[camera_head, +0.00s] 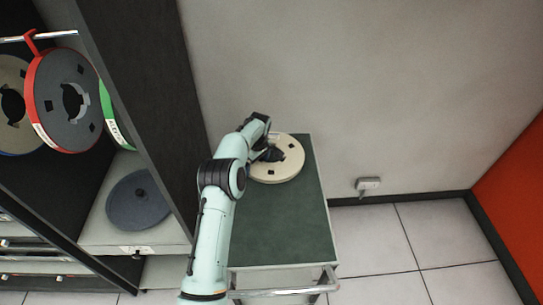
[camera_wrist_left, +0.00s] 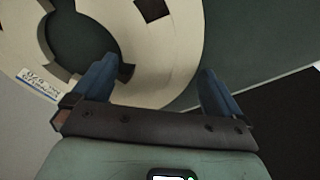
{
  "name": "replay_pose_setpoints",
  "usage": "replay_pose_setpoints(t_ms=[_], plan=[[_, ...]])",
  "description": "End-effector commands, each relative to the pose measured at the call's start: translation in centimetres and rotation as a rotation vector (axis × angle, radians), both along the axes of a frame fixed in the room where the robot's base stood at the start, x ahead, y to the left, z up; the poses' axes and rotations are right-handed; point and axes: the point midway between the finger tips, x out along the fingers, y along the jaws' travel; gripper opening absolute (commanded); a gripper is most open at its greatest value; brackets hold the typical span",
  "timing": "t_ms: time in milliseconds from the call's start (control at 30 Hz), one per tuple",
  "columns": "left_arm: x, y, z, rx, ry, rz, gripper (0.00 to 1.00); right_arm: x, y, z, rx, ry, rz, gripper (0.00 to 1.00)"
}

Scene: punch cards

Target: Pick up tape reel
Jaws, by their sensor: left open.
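A cream tape reel (camera_head: 291,168) lies flat at the far end of the green-topped cart (camera_head: 280,230). My left gripper (camera_head: 270,154) is at the reel's middle, with the arm reaching over the cart's left side. In the left wrist view the reel (camera_wrist_left: 170,65) fills the upper left, with a dark hub opening and a small label. The fingers of the left gripper (camera_wrist_left: 157,82) are open on either side of the reel's ring: the left one by the hub opening, the right one beyond the outer edge. Contact cannot be told. My right gripper is not in view.
A dark rack on the left holds a red-rimmed reel (camera_head: 65,100), a grey reel (camera_head: 14,75) and a green-rimmed reel (camera_head: 108,112). A grey disc (camera_head: 138,200) lies on its lower shelf. A wall stands close behind the cart. Tiled floor is clear at right.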

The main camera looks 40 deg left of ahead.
Motion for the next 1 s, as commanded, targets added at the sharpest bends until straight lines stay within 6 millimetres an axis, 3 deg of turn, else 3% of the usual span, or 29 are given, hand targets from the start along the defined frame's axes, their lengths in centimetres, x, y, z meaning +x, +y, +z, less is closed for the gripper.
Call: replay_pose_setpoints(t_ms=[100,333,600,867,1000], plan=[[0.1,0.1,-1.4,-0.001,-0.001,-0.001,1.00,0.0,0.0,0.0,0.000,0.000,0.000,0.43],[0.1,0.1,-1.5,0.000,-0.002,-0.001,0.97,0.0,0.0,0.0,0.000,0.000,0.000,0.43],[0.2,0.1,-1.3,0.001,-0.007,-0.001,0.11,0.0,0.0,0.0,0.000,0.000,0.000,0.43],[0.2,0.1,-1.0,0.001,-0.008,-0.001,0.09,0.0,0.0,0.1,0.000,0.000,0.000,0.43],[0.3,0.1,0.1,0.002,-0.009,-0.002,0.09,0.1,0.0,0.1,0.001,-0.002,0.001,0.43]])
